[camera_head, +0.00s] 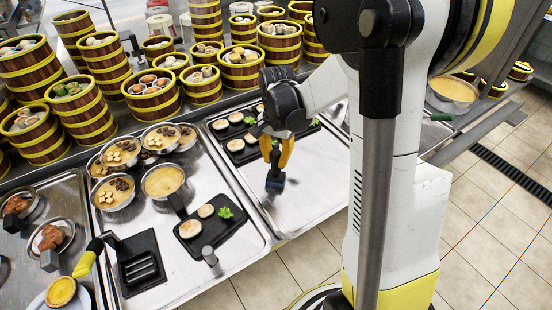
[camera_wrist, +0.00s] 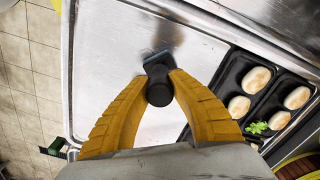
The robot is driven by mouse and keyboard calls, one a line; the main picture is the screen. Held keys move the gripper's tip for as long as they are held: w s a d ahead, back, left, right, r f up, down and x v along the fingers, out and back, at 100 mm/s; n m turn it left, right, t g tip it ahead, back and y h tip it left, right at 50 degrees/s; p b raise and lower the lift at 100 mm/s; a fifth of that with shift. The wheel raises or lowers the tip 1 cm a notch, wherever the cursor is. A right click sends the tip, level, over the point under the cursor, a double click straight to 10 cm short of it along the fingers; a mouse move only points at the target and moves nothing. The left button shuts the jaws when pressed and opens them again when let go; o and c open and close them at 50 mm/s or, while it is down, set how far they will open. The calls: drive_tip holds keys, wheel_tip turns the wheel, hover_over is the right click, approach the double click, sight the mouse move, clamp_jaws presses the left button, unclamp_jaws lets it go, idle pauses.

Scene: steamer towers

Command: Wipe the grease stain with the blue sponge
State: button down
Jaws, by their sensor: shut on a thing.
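My gripper (camera_head: 277,152) is over the right-hand steel counter. Its yellow fingers (camera_wrist: 158,82) are shut on the black knob of the blue sponge (camera_head: 275,182). In the wrist view only the dark blue edge of the sponge (camera_wrist: 157,55) shows beyond the knob; the fingers and knob hide the rest. The sponge is low over the bare metal; I cannot tell whether it touches. A dark patch beyond the sponge may be a reflection.
Black trays with pale buns and a green garnish (camera_wrist: 257,126) lie beside the bare metal. Another black tray (camera_head: 208,240), bowls of food (camera_head: 163,182) and steamer towers (camera_head: 150,95) crowd the left and back. The counter around the sponge is clear.

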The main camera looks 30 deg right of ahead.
drive_tip(key=shift+s+d, duration=0.1)
drive_tip(key=shift+s+d+r, duration=0.15)
drive_tip(key=shift+s+d, duration=0.8)
drive_tip(key=shift+d, duration=0.1)
drive_tip(key=shift+s+d, duration=1.05)
drive_tip(key=shift+d, duration=0.05)
drive_tip(key=shift+a, duration=0.1)
drive_tip(key=shift+w+a, duration=1.05)
